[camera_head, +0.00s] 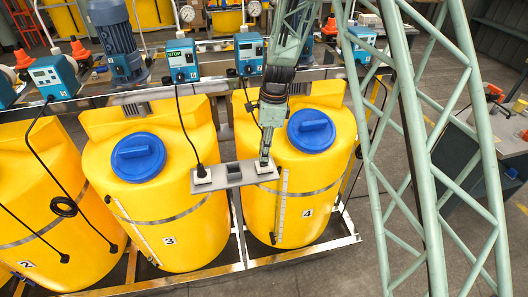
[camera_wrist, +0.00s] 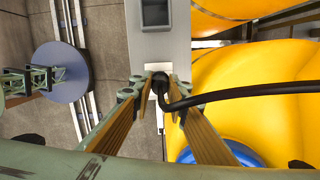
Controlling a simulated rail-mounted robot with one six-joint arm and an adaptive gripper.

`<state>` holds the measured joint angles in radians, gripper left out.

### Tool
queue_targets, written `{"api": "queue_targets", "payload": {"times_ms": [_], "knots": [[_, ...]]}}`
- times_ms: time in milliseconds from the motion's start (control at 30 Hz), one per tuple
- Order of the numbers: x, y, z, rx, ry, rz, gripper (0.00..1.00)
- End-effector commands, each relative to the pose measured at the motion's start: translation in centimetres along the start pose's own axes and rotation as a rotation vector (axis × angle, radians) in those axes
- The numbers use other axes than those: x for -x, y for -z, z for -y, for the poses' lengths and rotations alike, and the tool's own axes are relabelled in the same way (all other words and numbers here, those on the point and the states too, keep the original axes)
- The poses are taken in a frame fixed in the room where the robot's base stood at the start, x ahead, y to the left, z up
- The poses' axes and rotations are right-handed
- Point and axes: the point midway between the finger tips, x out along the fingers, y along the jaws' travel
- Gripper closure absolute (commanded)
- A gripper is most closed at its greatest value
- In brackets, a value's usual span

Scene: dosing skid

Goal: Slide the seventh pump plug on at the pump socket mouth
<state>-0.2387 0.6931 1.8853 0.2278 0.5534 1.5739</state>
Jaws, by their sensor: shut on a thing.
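My gripper (camera_head: 264,160) points down over the right end of the grey socket bracket (camera_head: 234,174), between tanks 3 and 4. In the wrist view its two fingers (camera_wrist: 159,84) close on a black plug (camera_wrist: 160,78) with a thick black cable (camera_wrist: 240,91) running off to the right. The plug is at the white socket (camera_head: 266,169) on the bracket's right end; the fingers hide the contact, so I cannot tell how far it is in. A second white socket (camera_head: 201,181) at the left end has a plug and cable in it.
Yellow tanks, number 3 (camera_head: 160,200) and number 4 (camera_head: 310,185) with blue lids, stand close on both sides. Blue dosing pumps (camera_head: 182,62) (camera_head: 249,54) line the rail behind. A loose cable hangs on the left tank. A pale green lattice frame stands at the right.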

Motion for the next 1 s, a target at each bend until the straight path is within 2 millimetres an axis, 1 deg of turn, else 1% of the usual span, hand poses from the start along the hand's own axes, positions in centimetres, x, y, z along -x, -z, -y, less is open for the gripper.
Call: {"api": "queue_targets", "payload": {"times_ms": [1000], "knots": [[-1.5, 0.2, 0.0, 0.000, 0.000, 0.000, 0.96]]}}
